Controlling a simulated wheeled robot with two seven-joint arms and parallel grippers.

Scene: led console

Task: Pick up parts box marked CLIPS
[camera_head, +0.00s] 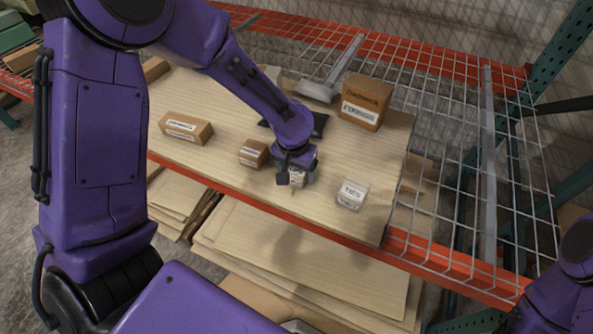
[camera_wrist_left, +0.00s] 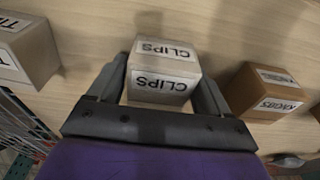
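The white parts box marked CLIPS (camera_wrist_left: 160,88) stands on the wooden shelf board, between the two fingers of my left gripper (camera_wrist_left: 162,80) in the left wrist view. A finger is close along each side of it; I cannot tell whether they touch it. In the head view, my left gripper (camera_head: 296,172) reaches down over the CLIPS box (camera_head: 298,181) and hides much of it. I see no clear gap under the box. My right gripper is not in view; only part of that arm shows at the lower right.
A white TIES box (camera_head: 351,195) stands to the right. A brown KNOBS box (camera_head: 253,153) stands to the left, near the gripper, with another brown box (camera_head: 186,129) farther left. A larger cardboard box (camera_head: 365,102) and a dark item (camera_head: 320,124) are behind. An orange beam (camera_head: 230,188) edges the shelf.

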